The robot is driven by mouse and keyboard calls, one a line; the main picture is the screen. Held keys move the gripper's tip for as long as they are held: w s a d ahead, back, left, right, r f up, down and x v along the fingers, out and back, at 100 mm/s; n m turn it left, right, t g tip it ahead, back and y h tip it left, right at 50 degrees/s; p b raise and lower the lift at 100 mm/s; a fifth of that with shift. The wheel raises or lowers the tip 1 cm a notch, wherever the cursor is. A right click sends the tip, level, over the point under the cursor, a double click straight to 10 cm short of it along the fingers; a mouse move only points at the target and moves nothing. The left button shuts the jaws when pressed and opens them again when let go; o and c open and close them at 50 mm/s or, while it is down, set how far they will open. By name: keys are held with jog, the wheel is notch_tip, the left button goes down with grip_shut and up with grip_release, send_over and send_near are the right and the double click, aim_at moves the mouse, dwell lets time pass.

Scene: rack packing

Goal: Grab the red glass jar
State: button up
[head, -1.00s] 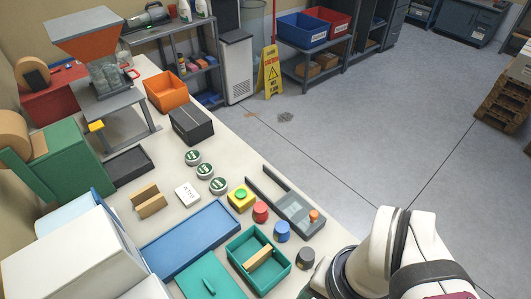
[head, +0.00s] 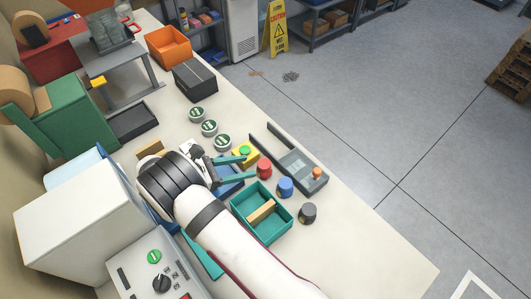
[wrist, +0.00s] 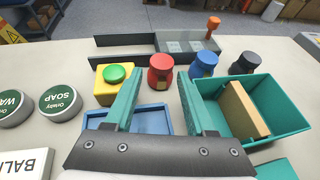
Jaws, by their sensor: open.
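The red glass jar (head: 264,169) stands upright on the bench between the yellow box with a green button (head: 244,153) and the blue jar (head: 285,187). My gripper (head: 247,166) is open and empty, with its teal fingers pointing toward the red jar from the left. In the wrist view the red jar (wrist: 160,72) appears in the gap between the fingertips (wrist: 161,77), beyond them. I cannot tell whether the tips touch it. The blue jar (wrist: 203,64) is just right of the right fingertip.
A dark jar (head: 307,213) stands past the blue one. A teal bin (head: 283,226) holds a tan block. A grey tray (head: 300,168) lies behind the red jar. The bench's right front is clear.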

aim_at(259, 166)
jog(key=x, duration=0.7)
jog(key=shift+s+d+f, duration=0.1)
jog(key=shift+s+f, duration=0.05)
jog(key=shift+f, duration=0.05)
grip_shut()
